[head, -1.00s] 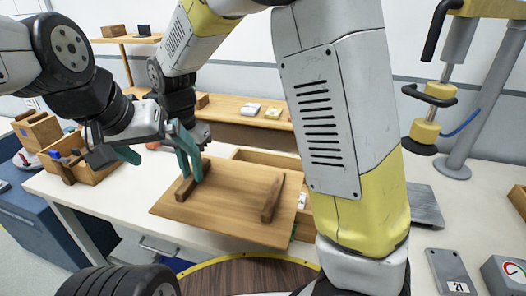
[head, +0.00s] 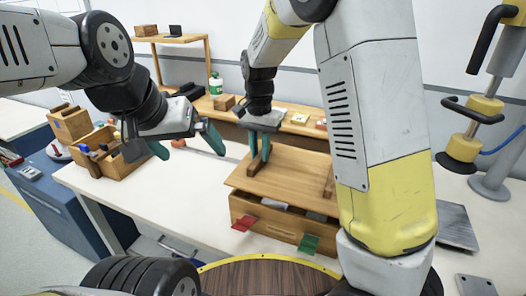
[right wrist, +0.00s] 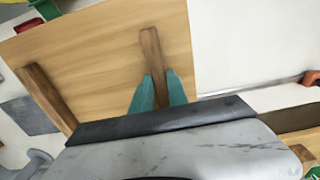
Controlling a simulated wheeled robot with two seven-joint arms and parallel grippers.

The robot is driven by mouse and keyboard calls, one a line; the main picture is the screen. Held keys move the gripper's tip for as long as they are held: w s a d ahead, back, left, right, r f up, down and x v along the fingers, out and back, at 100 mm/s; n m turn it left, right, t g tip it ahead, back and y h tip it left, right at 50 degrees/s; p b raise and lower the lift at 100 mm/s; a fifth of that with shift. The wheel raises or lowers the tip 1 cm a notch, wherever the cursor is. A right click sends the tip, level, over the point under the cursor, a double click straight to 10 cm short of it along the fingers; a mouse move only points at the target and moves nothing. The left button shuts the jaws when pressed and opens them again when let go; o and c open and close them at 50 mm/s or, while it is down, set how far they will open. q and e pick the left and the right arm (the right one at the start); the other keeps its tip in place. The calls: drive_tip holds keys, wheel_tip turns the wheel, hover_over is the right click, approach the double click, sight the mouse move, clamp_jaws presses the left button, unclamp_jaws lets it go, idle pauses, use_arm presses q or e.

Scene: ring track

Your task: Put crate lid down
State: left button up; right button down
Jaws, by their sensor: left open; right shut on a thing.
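The crate lid (head: 284,181) is a flat wooden board with two dark wooden bars on top. It lies over the back part of the wooden crate (head: 254,209), and the crate's front strip shows uncovered. I cannot tell whether the lid rests on the rim or hovers just above it. My right gripper (head: 259,158) is shut on the lid's left bar. In the right wrist view the teal fingers (right wrist: 161,90) straddle one bar (right wrist: 151,50) of the lid (right wrist: 95,48). My left gripper (head: 187,145) is open and empty, left of the lid and apart from it.
An open wooden box (head: 105,160) with tools stands at the left. A shelf (head: 222,112) runs behind. The white table (head: 170,193) is clear left of the crate.

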drive_tip(key=f, duration=0.1)
drive_tip(key=d+f, duration=0.1)
drive_tip(key=shift+w+f, duration=0.35)
drive_tip(key=shift+a+f, duration=0.1)
drive_tip(key=shift+f, duration=0.45)
drive_tip(key=shift+f, duration=0.1)
drive_tip(key=c, duration=1.3)
unclamp_jaws()
